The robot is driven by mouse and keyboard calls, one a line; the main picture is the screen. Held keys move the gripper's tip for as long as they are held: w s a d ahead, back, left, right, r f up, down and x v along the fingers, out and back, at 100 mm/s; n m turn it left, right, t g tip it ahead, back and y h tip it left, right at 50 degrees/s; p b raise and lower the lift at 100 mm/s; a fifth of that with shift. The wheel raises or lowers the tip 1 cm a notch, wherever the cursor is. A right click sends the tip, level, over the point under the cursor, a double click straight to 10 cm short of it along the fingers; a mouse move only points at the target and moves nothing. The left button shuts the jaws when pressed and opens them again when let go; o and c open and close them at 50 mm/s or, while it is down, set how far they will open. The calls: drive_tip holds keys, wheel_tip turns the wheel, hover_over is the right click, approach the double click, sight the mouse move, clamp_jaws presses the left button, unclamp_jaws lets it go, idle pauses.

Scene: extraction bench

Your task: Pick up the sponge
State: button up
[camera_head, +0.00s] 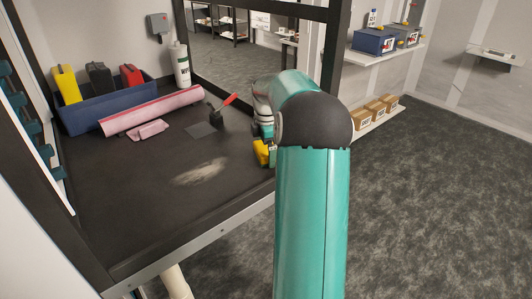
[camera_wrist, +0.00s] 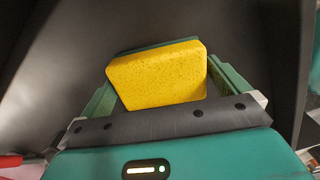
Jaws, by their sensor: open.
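The yellow sponge (camera_wrist: 158,76) lies between the two green fingers of my gripper (camera_wrist: 165,72) in the wrist view. The fingers are apart, one on each side of the sponge; whether either touches it I cannot tell. In the head view the sponge (camera_head: 261,152) shows as a small yellow block near the right edge of the dark bench. My gripper (camera_head: 272,155) is there beside it, mostly hidden behind my teal arm.
On the dark bench (camera_head: 120,215) stand a blue bin (camera_head: 105,117) with several canisters, a pink roll (camera_head: 152,110), a folded pink cloth (camera_head: 148,131) and a red-handled tool (camera_head: 222,108). A pale powder patch (camera_head: 201,174) marks the middle. The bench front is clear.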

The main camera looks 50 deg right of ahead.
sight(266, 147)
drive_tip(key=c, duration=0.8)
drive_tip(key=shift+o, duration=0.2)
drive_tip(key=shift+r, duration=0.5)
wheel_tip(266, 147, up, 2)
drive_tip(key=shift+r, duration=0.2)
drive_tip(key=s+a+r, duration=0.2)
drive_tip(key=r, duration=0.1)
drive_tip(key=s+r, duration=0.1)
drive_tip(key=r, duration=0.1)
drive_tip(key=shift+s+a, duration=0.15)
drive_tip(key=shift+a, duration=0.25)
drive_tip(key=s+a+r, duration=0.4)
drive_tip(key=s+a, duration=0.2)
drive_tip(key=s, duration=0.1)
drive_tip(key=shift+s+r, duration=0.2)
drive_tip(key=shift+r, duration=0.05)
drive_tip(key=shift+a, duration=0.1)
